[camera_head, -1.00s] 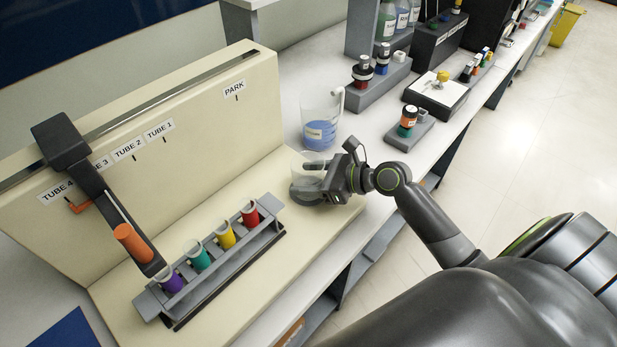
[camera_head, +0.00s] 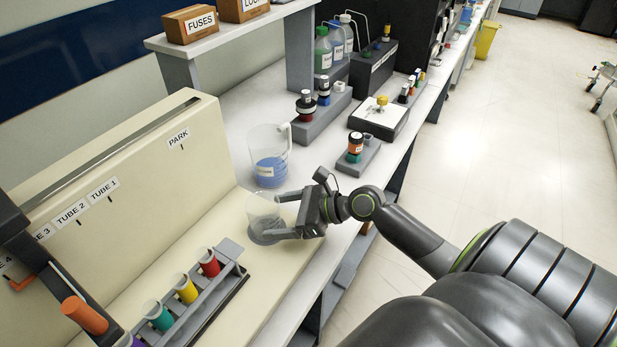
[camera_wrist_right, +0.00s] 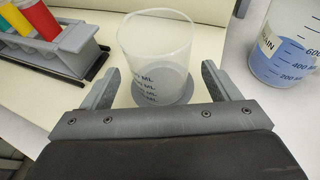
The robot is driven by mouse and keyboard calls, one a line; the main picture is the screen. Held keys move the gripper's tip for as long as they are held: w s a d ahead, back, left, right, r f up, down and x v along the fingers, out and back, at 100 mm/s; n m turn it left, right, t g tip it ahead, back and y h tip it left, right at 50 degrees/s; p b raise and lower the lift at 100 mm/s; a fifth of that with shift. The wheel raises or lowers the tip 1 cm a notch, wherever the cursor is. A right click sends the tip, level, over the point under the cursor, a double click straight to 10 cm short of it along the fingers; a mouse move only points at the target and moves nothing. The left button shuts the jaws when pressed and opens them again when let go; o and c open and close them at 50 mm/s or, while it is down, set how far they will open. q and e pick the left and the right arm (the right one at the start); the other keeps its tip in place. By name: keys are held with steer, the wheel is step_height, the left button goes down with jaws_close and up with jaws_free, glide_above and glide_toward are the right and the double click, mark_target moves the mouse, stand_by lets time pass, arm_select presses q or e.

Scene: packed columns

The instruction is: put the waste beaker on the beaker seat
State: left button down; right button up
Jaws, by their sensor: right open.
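A clear, empty-looking beaker with millilitre marks (camera_head: 258,212) stands upright on the round grey beaker seat (camera_head: 256,239) on the cream base. In the right wrist view the beaker (camera_wrist_right: 155,50) sits over the grey disc (camera_wrist_right: 188,93). I take it for the waste beaker, though I can read no such label. My right gripper (camera_head: 271,217) is open, its fingers on either side of the beaker's near part. In the wrist view the gripper (camera_wrist_right: 160,72) shows gaps between both fingers and the glass. My left gripper is not in view.
A beaker of blue liquid (camera_head: 270,171) stands on the bench just behind my right gripper. A rack (camera_head: 200,307) with coloured tubes is at the front left. A panel (camera_head: 150,175) with tube labels rises behind. A small stand with a bottle (camera_head: 355,147) is to the right.

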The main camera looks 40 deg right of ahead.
steer(key=shift+v, duration=3.95)
